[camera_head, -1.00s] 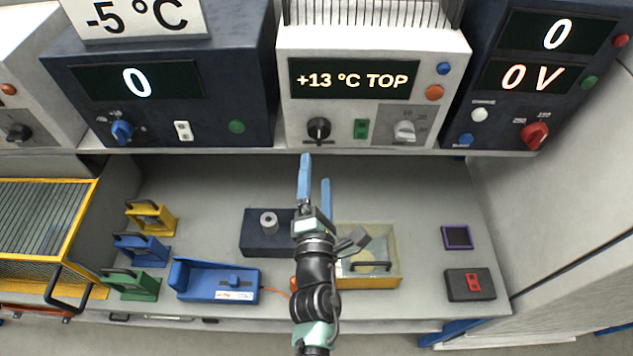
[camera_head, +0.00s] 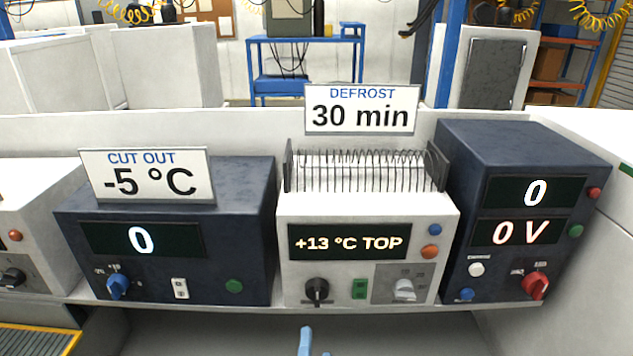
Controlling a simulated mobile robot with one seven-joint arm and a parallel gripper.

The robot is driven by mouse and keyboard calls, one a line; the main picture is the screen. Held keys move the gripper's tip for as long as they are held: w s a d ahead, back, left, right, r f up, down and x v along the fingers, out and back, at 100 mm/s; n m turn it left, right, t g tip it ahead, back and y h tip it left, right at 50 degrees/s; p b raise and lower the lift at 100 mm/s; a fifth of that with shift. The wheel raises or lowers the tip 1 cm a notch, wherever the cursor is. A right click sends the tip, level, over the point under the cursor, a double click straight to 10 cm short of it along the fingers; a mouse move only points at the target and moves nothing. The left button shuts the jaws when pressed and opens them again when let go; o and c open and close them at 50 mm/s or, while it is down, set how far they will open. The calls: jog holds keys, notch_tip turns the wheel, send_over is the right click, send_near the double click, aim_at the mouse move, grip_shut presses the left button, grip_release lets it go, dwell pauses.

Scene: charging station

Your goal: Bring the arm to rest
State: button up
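Only the tips of my gripper's blue fingers (camera_head: 315,343) show, at the bottom edge of the head view, below the shelf that carries the instruments. The two fingertips stand apart with a gap between them, and nothing shows between them. The rest of my gripper and the arm are below the picture and hidden.
Above the fingers stand a dark blue unit (camera_head: 240,215), a white unit reading +13 °C TOP (camera_head: 440,265) and a dark unit reading 0 V (camera_head: 590,155). Signs read -5 °C (camera_head: 150,197) and 30 min (camera_head: 361,127). A yellow rack edge (camera_head: 40,343) shows lower left.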

jog(key=w+d+r+m+t+h+b, duration=0.1)
jog(key=w+d+r+m+t+b, duration=0.15)
jog(key=r+m, duration=0.6)
jog(key=w+d+r+m+t+h+b, duration=0.1)
jog(key=d+r+m+t+h+b, duration=0.15)
jog(key=r, duration=1.15)
jog(key=s+a+r+m+t+y+b, duration=0.2)
jog(key=s+r+m, duration=0.4)
jog(key=r, duration=0.4)
jog(key=s+a+r+m+t+y+b, duration=0.2)
jog(key=s+r+m, duration=0.3)
jog(key=s+r, duration=0.3)
notch_tip(320, 180, up, 3)
jog(key=shift+s+a+r+m+b, duration=0.1)
jog(key=shift+s+a+m+b, duration=0.35)
jog(key=shift+b, duration=0.3)
